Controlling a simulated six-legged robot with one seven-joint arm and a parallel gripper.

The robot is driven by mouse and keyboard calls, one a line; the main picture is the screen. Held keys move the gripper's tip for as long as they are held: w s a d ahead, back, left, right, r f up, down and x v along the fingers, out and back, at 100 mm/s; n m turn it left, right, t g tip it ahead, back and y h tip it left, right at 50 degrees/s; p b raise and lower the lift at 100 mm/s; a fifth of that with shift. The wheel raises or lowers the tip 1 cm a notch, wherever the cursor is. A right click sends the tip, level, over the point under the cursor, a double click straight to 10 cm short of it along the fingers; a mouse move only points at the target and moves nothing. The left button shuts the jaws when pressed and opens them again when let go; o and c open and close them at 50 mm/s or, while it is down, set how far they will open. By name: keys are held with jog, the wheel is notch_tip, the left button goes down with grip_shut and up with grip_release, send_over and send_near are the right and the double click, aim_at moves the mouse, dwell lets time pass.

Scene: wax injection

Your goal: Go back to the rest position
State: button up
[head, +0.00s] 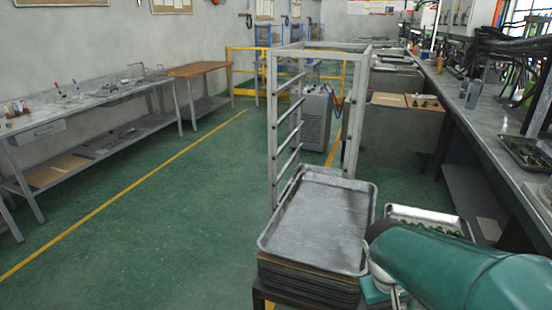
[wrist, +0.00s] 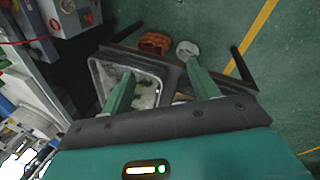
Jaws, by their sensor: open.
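My gripper (wrist: 160,70) shows in the wrist view with its two green fingers spread wide apart and nothing held between them. It points down over a metal tray (wrist: 98,66) with some pale and dark contents. An orange-brown object (wrist: 155,41) and a pale round object (wrist: 187,47) lie beyond the fingertips. In the head view my teal arm reaches in from the lower right and hides most of the gripper. An empty metal tray (head: 318,228) lies on top of a stack of trays just left of my arm.
A tray with green pieces (head: 402,211) sits behind my arm. A metal rack frame (head: 272,130) stands behind the stack. A long workbench (head: 470,120) runs along the right. A metal table (head: 90,100) stands at the left wall. The green floor (head: 150,220) between is clear.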

jog(key=s+a+r+t+y, duration=0.3)
jog(key=s+a+r+t, duration=0.2)
jog(key=a+r, duration=0.5)
jog(key=shift+s+a, duration=0.2)
jog(key=shift+a, duration=0.1)
jog(key=c, duration=0.5)
jog(key=shift+d, duration=0.1)
jog(key=shift+d, duration=0.15)
